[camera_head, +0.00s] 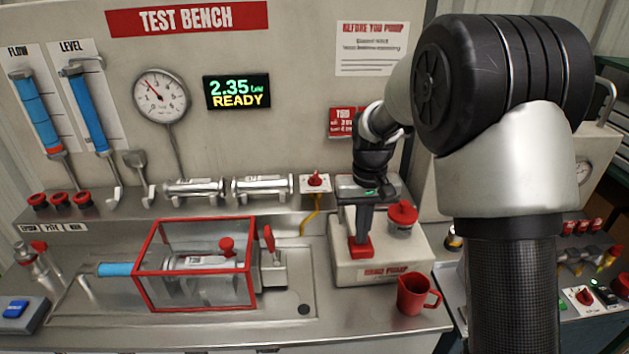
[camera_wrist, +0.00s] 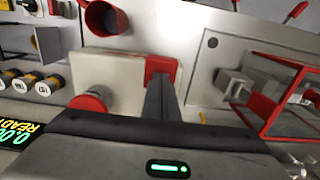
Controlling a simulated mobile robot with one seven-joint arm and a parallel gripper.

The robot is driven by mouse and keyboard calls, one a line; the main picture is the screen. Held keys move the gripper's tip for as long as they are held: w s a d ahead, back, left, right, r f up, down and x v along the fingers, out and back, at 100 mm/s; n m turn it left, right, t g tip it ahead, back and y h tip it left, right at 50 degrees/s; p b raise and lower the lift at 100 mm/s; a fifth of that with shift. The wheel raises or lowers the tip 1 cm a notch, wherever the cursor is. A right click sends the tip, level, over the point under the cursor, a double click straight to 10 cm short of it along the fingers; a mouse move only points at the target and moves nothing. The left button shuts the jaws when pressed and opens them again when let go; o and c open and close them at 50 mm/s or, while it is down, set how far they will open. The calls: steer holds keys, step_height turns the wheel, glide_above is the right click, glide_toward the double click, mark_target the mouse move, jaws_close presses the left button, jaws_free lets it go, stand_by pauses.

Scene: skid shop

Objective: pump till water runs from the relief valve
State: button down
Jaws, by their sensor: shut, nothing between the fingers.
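The hand pump (camera_head: 385,268) is a pale box with its name in red on the front. My gripper (camera_head: 361,236) points down over it, its fingers shut and empty. The fingertips are at a red pad (camera_head: 361,249) on the pump, which also shows in the wrist view (camera_wrist: 160,66); I cannot tell if they touch. A round red cap (camera_head: 403,214) is on the pump's right. I cannot tell which fitting is the relief valve. No running water is visible. The display (camera_head: 237,92) reads 2.35 and READY. The gauge (camera_head: 161,96) needle points up and left.
A red-framed clear guard (camera_head: 150,292) covers a cylinder left of the pump. A red mug (camera_head: 412,295) stands at the pump's front right. A red knob (camera_head: 315,180) with a yellow hose is behind left. My arm hides part of the right side.

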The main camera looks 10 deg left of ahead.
steer(key=shift+f+b, duration=0.95)
steer(key=shift+f, duration=0.8)
steer(key=shift+r+p, duration=2.25)
steer(key=shift+r, duration=0.9)
steer(key=shift+f, duration=0.1)
steer(key=shift+f+b, duration=1.9)
steer(key=shift+f, duration=1)
steer(key=shift+r+p, duration=2.1)
steer(key=shift+r, duration=0.9)
steer(key=shift+f, duration=0.1)
